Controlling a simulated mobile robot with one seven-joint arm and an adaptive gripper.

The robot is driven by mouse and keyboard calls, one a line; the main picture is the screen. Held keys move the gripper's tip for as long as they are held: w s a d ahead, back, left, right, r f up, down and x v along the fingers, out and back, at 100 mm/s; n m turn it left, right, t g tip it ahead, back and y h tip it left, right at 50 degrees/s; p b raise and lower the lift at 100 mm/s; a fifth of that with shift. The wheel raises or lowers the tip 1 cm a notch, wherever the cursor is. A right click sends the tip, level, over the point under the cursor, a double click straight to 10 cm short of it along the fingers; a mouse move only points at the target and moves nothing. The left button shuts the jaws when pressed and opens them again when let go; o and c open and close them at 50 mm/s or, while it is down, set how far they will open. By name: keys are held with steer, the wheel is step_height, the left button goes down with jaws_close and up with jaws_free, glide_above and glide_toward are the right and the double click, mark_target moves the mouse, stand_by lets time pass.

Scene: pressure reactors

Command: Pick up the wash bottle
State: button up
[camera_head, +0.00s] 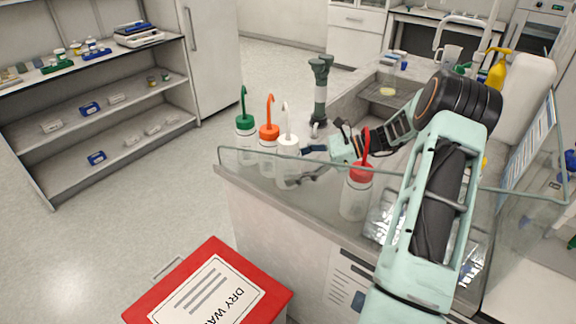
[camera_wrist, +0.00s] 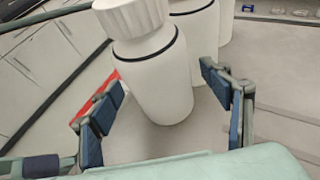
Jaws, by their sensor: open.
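Several wash bottles stand at the counter's left end, behind a glass panel. In the head view they are a green-capped bottle (camera_head: 245,125), an orange-capped bottle (camera_head: 268,133), a white-capped bottle (camera_head: 288,150) and a red-capped bottle (camera_head: 357,195) apart to the right. My gripper (camera_head: 307,164) is open beside the white-capped bottle, coming from its right. In the wrist view, this white bottle (camera_wrist: 160,85) stands between the spread fingers of my gripper (camera_wrist: 163,88), with gaps on both sides. I cannot tell how deep it sits between them. Its spout is out of the wrist view.
The glass panel (camera_head: 235,157) edges the counter near my arm. A grey-green stand-like device (camera_head: 319,95) is behind the bottles. Further white bottle bodies (camera_wrist: 205,40) are close behind in the wrist view. A red dry-waste bin (camera_head: 265,290) stands in front, below.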

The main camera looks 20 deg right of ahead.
steer(key=c, duration=0.9)
steer(key=shift+c, duration=0.2)
steer(key=shift+r, duration=0.2)
